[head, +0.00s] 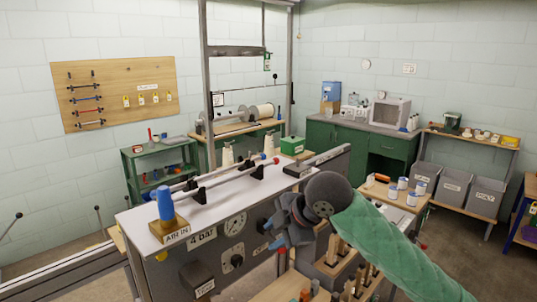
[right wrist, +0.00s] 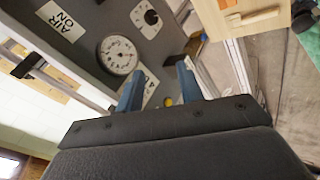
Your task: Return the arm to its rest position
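My right arm (head: 395,245), in a green padded sleeve, comes in from the lower right of the head view. Its dark gripper (head: 271,234) is in front of the grey machine panel (head: 208,262). In the right wrist view the gripper's two blue fingers (right wrist: 158,84) stand apart with nothing between them; the panel shows beyond them. My left gripper is not in view.
The panel carries a round gauge (head: 235,224) and a dark knob (head: 237,261). A rod in black holders (head: 199,195) lies along the white machine top. Wooden-handled tools (head: 335,248) stand in a rack below my right arm. White-and-blue tins (head: 402,183) stand on a bench beyond.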

